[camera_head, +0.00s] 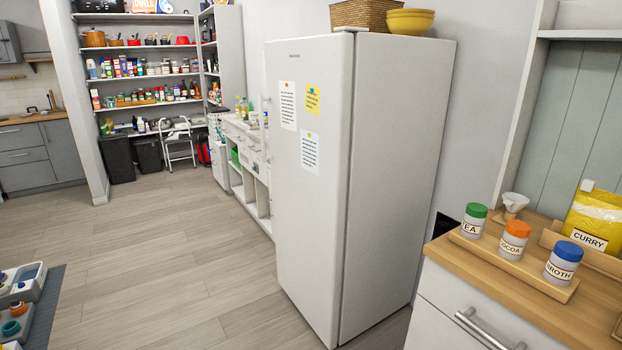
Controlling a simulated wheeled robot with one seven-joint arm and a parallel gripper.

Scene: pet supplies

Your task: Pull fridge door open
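A tall white fridge (375,190) stands right of centre against the wall. Its door (308,215) faces left and looks closed, with a thin dark seam along its right edge. Two white paper notes and a yellow note (313,99) are stuck on the upper door. A slim light vertical bar, perhaps the handle, shows at the door's left edge (266,127); I cannot tell for sure. My gripper is not in view.
A wicker basket and yellow bowls (409,21) sit on the fridge. A wooden counter (535,290) with labelled jars is at the right. A low white cabinet (249,186) stands beyond the fridge. A grey tray (36,300) is at lower left. The wood floor (160,255) before the door is clear.

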